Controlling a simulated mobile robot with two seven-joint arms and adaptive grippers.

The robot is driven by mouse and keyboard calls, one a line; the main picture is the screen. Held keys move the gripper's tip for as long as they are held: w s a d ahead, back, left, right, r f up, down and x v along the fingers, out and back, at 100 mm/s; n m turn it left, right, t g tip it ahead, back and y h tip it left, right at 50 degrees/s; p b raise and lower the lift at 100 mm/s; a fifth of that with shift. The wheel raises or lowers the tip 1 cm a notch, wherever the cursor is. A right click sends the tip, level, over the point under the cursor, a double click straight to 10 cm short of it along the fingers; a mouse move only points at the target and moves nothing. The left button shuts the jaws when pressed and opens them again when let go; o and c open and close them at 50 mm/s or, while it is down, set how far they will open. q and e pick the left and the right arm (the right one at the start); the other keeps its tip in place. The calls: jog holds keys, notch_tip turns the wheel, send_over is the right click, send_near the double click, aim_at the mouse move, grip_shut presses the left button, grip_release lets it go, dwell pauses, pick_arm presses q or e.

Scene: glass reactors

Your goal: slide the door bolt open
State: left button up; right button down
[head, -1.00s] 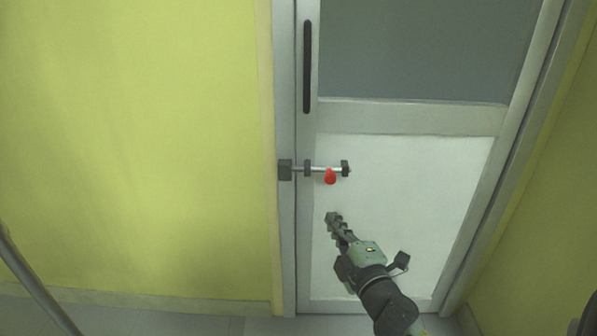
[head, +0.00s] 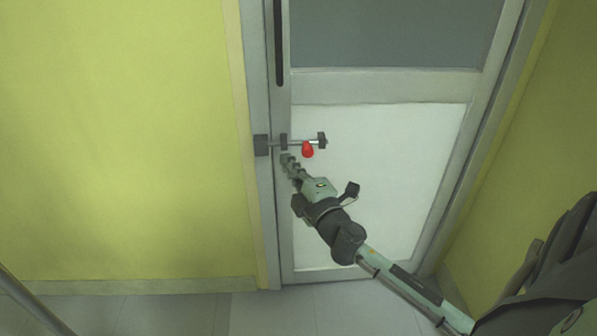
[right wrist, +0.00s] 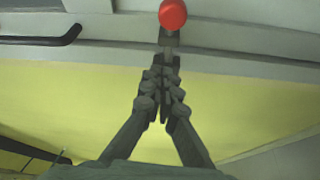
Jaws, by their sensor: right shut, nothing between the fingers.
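The door bolt (head: 297,142) is a thin metal rod in dark brackets, lying level across the left edge of the door (head: 380,170). Its dark catch (head: 261,145) sits on the door frame, and the rod appears to reach it. A red knob (head: 307,149) hangs from the rod near the right bracket. My right gripper (head: 287,159) is shut and empty, just below and left of the knob. In the right wrist view the knob (right wrist: 173,14) is beyond the closed fingertips (right wrist: 165,66); contact cannot be told. My left gripper is not in view.
A dark vertical handle (head: 278,45) is on the door above the bolt. Yellow walls (head: 120,140) flank the door on both sides. The tiled floor (head: 180,312) is clear.

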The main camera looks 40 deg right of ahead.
aim_at(310, 144)
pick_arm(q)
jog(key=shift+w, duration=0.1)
pick_arm(e)
jog(key=shift+w+d+f, duration=0.1)
jog(key=shift+w+d, duration=0.1)
jog(key=shift+d, duration=0.45)
jog(key=shift+w+d+f, duration=0.1)
jog(key=shift+w+d, duration=0.15)
jog(key=shift+d, duration=0.45)
jog(key=shift+w+d+f, duration=0.1)
jog(key=shift+w+d, duration=0.1)
jog(key=shift+d, duration=0.45)
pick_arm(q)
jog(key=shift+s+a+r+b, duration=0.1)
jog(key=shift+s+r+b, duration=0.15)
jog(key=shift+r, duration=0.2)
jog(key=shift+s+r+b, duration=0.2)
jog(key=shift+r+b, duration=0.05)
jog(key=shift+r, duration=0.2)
pick_arm(e)
jog(key=s+d, duration=0.1)
jog(key=d, duration=0.2)
jog(key=s+d, duration=0.1)
jog(key=shift+s+d, duration=0.25)
jog(key=shift+s, duration=0.1)
jog(key=shift+d+r, duration=0.1)
